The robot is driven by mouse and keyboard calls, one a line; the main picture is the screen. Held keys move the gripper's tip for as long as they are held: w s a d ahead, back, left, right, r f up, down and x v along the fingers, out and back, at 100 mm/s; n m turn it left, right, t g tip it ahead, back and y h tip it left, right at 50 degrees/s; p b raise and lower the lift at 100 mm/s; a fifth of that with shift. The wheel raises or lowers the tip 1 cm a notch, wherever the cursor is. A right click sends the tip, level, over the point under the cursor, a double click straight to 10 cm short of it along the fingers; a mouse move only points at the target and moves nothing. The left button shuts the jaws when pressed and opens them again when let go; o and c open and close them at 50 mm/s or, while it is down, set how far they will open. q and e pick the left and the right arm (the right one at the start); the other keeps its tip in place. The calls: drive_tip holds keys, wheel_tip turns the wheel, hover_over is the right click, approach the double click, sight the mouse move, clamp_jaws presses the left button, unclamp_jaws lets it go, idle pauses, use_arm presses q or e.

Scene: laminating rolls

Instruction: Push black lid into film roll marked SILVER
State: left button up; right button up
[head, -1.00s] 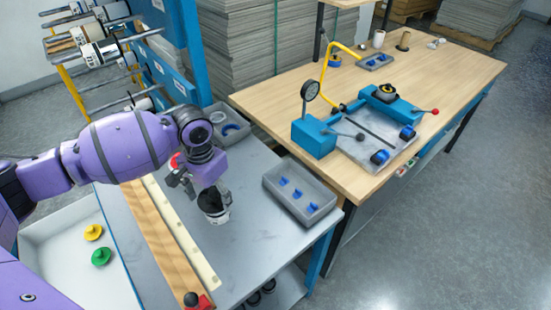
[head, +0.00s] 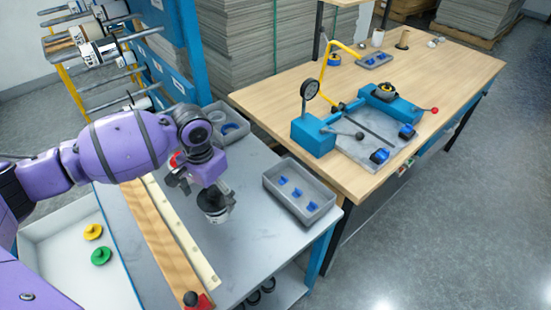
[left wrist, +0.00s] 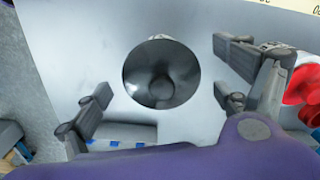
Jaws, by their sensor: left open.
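A short film roll (head: 217,216) with a white side stands on the grey bench below my left gripper (head: 200,192). In the left wrist view a round, dark, glossy lid or end face (left wrist: 162,73) lies between the spread fingers of my left gripper (left wrist: 164,84), with clear gaps on both sides. A sliver of white shows behind its far edge. The gripper is open and holds nothing. In the head view a finger hides part of the roll's top. I cannot read SILVER on it or tell how deep the lid sits. My right gripper is out of view.
A grey tray with blue pieces (head: 329,209) stands right of the roll. A wooden strip (head: 168,232) and a pale ruler (head: 183,232) run along the left. A red-based knob (head: 198,301) is at the front. Bench surface before the roll is clear.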

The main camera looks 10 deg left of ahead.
use_arm(q)
wheel_tip(320, 180, up, 12)
idle(0.5)
drive_tip(key=shift+s+d+f, duration=0.1)
drive_tip(key=shift+s, duration=0.05)
